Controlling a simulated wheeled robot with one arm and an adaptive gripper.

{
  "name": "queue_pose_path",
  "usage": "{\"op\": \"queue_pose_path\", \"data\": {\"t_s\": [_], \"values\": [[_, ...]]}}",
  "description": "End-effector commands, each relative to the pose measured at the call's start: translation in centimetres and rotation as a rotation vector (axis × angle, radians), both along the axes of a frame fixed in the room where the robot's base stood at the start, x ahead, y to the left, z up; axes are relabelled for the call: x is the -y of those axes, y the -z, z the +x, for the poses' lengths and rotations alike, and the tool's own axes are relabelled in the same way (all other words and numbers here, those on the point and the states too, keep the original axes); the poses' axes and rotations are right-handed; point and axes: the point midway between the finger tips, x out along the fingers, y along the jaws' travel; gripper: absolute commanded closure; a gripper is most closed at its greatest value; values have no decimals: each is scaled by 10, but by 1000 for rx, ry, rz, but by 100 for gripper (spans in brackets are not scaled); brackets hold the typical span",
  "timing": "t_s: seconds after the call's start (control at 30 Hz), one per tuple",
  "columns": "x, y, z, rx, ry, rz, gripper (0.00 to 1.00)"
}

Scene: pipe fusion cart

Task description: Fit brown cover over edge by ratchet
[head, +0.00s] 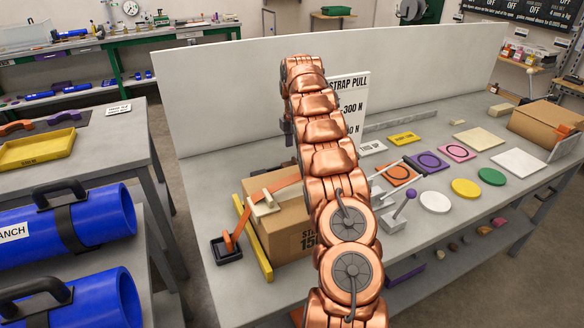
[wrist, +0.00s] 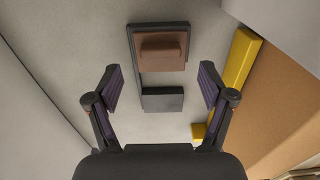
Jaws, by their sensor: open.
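The brown cover (wrist: 162,50) shows in the wrist view, seated in a dark holder (wrist: 134,38) on the grey bench. My gripper (wrist: 163,88) is open and empty, its purple-padded fingers spread apart below the cover in that picture. In the head view its purple fingers (head: 288,138) show partly, behind the near cardboard box (head: 284,228). That box also fills the right of the wrist view (wrist: 285,85). An orange strap (head: 285,185) and a cream block (head: 263,204) are on the box. I cannot tell the ratchet clearly. The brown cover is hidden in the head view.
A yellow bar (head: 253,243) runs along the box's left side, and a black tray (head: 228,249) stands left of it. A white partition (head: 220,95) closes the bench's back. A "STRAP PULL" sign (head: 352,105) stands behind my arm. Coloured plates lie at right.

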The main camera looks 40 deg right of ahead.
Motion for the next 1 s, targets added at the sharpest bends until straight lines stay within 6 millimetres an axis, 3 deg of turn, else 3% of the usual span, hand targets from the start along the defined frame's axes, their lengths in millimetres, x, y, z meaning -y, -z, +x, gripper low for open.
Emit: {"op": "queue_pose_path", "data": {"t_s": [0.43, 0.7, 1.0], "values": [[-1, 40, -1, -3, 0, 2, 19], [-1, 44, -1, -2, 0, 1, 19], [0, 43, -1, -1, 0, -1, 50]]}}
